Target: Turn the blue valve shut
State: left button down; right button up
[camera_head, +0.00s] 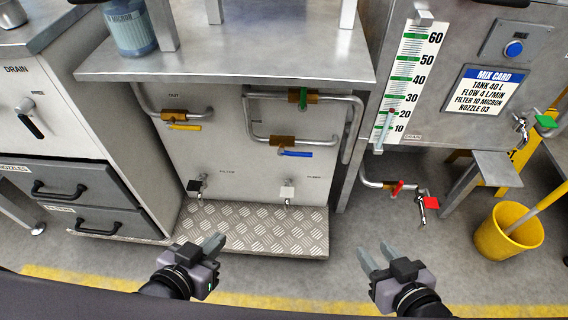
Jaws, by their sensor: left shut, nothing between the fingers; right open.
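The blue valve handle (296,154) sits on a brass valve body (282,140) in the lower pipe run of the middle panel. Its lever lies roughly along the pipe, tilted slightly. My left gripper (213,246) is shut and empty, below and left of the valve, over the front edge of the tread plate. My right gripper (374,256) is open and empty, below and right of the valve, over the floor. Both grippers are well apart from the blue handle.
A yellow-handled valve (185,127) and a green-handled valve (302,97) are on nearby pipes. A tread-plate step (250,228) projects below the panel. Red valves (430,202) stick out at right. A yellow bucket (508,232) stands on the floor. Drawers (75,185) are at left.

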aim_at(299, 154)
jog(key=l+u, duration=0.1)
jog(key=u, duration=0.35)
jog(key=l+u, duration=0.1)
jog(key=u, duration=0.35)
jog(key=k+l+u, duration=0.2)
jog(key=u, duration=0.15)
jog(key=k+l+u, duration=0.6)
jog(key=k+l, duration=0.35)
jog(key=l, duration=0.55)
jog(key=i+l, duration=0.15)
jog(key=i, duration=0.25)
jog(key=i+l, duration=0.2)
jog(key=i, duration=0.2)
